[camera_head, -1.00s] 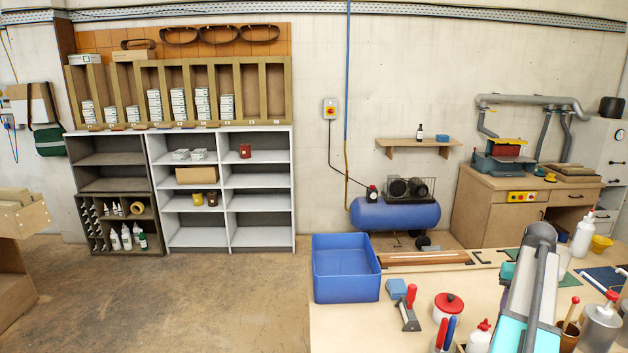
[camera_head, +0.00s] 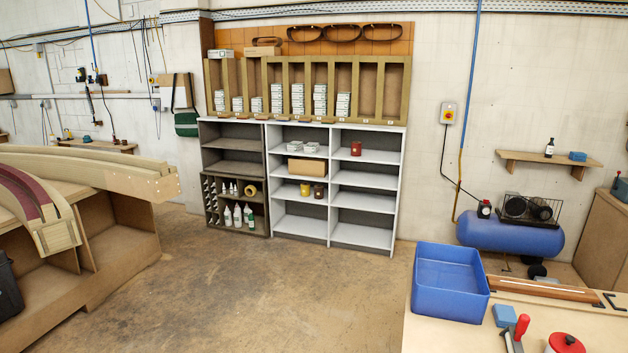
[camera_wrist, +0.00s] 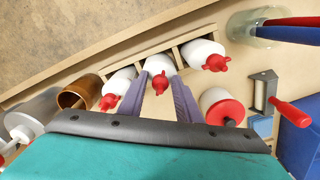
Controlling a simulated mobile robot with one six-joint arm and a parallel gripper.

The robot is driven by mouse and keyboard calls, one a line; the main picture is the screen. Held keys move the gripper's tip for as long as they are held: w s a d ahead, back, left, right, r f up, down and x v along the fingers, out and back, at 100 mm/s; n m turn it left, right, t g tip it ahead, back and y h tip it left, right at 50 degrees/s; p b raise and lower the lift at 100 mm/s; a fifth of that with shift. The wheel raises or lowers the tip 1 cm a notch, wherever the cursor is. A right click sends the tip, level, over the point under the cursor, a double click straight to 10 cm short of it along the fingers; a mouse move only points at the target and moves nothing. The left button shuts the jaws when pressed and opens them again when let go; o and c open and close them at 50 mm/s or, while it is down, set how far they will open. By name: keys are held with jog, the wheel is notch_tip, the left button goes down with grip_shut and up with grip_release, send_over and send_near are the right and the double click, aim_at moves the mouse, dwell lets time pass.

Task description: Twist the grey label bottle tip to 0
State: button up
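In the wrist view, my gripper (camera_wrist: 160,76) has its two purple-grey fingers spread, with a gap between them. A white bottle with a red tip (camera_wrist: 160,61) shows in line with that gap, and the fingers do not appear closed on it. A second white bottle (camera_wrist: 119,80) with a red tip stands to its left, a third (camera_wrist: 204,51) to its right. No labels are readable, so I cannot tell which bottle has the grey label. The head view shows neither my gripper nor these bottles.
The bottles stand in a wooden divided holder (camera_wrist: 140,52). Around it are a brown cup (camera_wrist: 78,95), a grey container (camera_wrist: 38,105), a red-lidded jar (camera_wrist: 222,107) and a glass jar (camera_wrist: 252,28). A blue bin (camera_head: 448,282) sits on the bench corner. The floor (camera_head: 270,290) left of the bench is clear.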

jog(key=shift+m, duration=0.3)
jog(key=m+p, duration=0.1)
jog(key=m, duration=0.2)
jog(key=shift+a, duration=0.1)
jog(key=shift+c, duration=0.4)
jog(key=shift+f+m, duration=0.1)
jog(key=shift+m, duration=0.6)
jog(key=m+p, duration=0.1)
jog(key=m, duration=0.1)
jog(key=shift+m, duration=0.3)
jog(key=shift+m+p, duration=0.35)
jog(key=shift+m, duration=0.75)
jog(key=shift+m, duration=0.3)
